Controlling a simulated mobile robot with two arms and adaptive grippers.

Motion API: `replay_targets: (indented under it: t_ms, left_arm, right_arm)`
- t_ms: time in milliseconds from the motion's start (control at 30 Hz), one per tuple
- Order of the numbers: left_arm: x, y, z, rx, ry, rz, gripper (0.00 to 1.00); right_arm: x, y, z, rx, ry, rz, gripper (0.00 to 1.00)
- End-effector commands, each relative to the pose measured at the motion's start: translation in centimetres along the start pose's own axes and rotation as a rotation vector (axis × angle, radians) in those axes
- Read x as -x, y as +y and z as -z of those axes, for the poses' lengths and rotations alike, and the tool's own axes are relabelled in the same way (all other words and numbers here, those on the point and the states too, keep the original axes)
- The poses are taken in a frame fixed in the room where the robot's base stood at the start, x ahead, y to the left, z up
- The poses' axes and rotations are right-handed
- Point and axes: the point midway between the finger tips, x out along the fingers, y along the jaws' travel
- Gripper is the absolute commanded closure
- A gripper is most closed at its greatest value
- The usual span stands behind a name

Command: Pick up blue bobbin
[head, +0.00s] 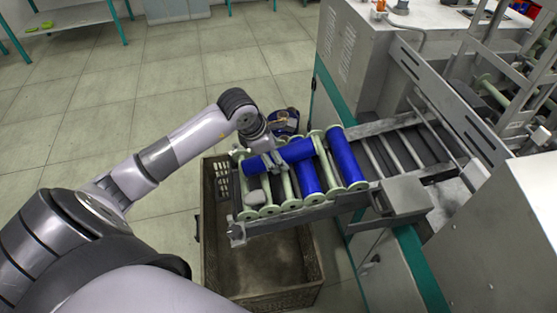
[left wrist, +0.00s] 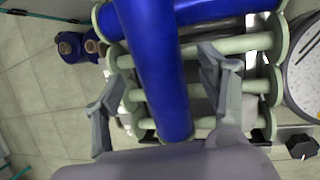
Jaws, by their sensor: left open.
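A blue bobbin (head: 298,151) lies slantwise across several pale green empty bobbins (head: 265,192) on the outer end of the metal rack. Two more blue bobbins, one in the middle (head: 308,180) and one to the right (head: 346,158), lie on the rack beside it. My left gripper (head: 272,155) is over the slanting bobbin. In the left wrist view my open left gripper (left wrist: 164,95) has one finger on each side of this blue bobbin (left wrist: 160,70), with gaps visible. Another blue bobbin (left wrist: 225,12) crosses behind at the top. My right gripper is not in view.
A dark crate (head: 262,278) stands on the floor below the rack. The grey machine (head: 350,45) rises behind and to the right. The tiled floor at left is mostly clear.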

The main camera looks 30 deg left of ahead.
Motion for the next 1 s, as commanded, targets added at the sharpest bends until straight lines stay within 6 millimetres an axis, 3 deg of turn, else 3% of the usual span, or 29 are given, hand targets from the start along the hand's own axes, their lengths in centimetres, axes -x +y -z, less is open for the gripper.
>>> replay_targets:
  t_ms: [33, 167, 467, 1000]
  left_arm:
    - [-1.4, -0.2, 0.1, 0.004, -0.002, 0.004, 0.33]
    - [-3.0, -0.1, 0.1, 0.002, -0.001, 0.002, 0.33]
    - [-3.4, 0.0, 0.0, 0.000, 0.000, 0.001, 0.33]
    - [-3.4, 0.0, 0.0, 0.000, 0.000, 0.001, 0.68]
  right_arm:
    - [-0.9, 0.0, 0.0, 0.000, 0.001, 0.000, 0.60]
    - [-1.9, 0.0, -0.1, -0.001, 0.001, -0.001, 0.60]
    - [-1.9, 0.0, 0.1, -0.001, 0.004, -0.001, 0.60]
    - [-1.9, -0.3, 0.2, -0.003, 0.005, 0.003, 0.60]
